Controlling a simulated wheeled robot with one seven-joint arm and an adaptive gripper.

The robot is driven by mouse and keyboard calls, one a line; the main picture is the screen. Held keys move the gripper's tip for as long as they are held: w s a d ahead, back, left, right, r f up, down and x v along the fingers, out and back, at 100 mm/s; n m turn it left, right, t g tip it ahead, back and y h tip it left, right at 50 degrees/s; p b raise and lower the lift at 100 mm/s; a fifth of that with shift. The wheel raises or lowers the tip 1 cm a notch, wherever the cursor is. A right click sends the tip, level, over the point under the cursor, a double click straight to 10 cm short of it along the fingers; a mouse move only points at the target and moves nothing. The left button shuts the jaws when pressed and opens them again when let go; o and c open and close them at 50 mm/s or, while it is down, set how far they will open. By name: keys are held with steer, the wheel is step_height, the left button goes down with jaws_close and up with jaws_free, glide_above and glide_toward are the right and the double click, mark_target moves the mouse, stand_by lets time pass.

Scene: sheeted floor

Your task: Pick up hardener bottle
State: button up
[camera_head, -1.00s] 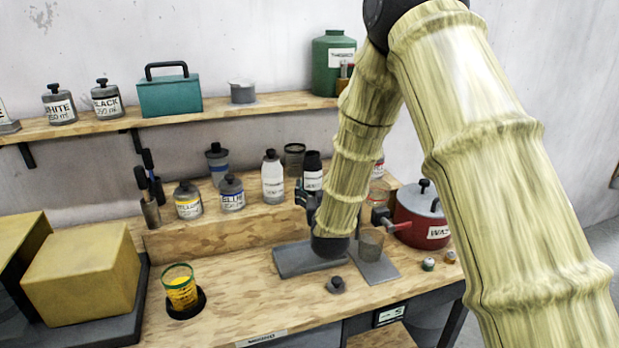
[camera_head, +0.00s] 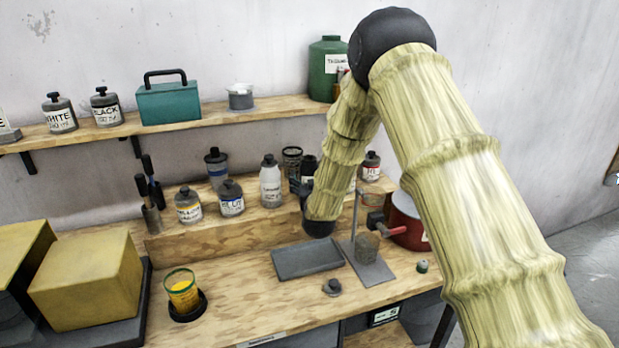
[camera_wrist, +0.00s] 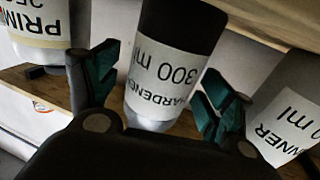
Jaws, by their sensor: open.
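The hardener bottle (camera_wrist: 170,65) fills the middle of the wrist view, dark at the top of the picture, with a white label that reads HARDENER 300 ml upside down. My gripper (camera_wrist: 155,92) is open, with one green-padded finger on each side of the bottle. A gap shows at the left finger; I cannot tell whether the right finger touches. In the head view a dark bottle with a white label (camera_head: 309,166) stands on the raised ledge, partly hidden by my arm; it looks like the same bottle. My gripper is mostly hidden there.
Close neighbours in the wrist view are a PRIMER container (camera_wrist: 38,22) at left and a thinner bottle (camera_wrist: 288,125) at right. A white bottle (camera_head: 271,185) stands left on the ledge (camera_head: 220,238). A red pot (camera_head: 408,222) stands to the right.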

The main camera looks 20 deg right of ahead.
steer(key=shift+w+f, duration=0.1)
steer(key=shift+c, duration=0.3)
steer(key=c, duration=1.3)
steer(key=shift+c, duration=0.5)
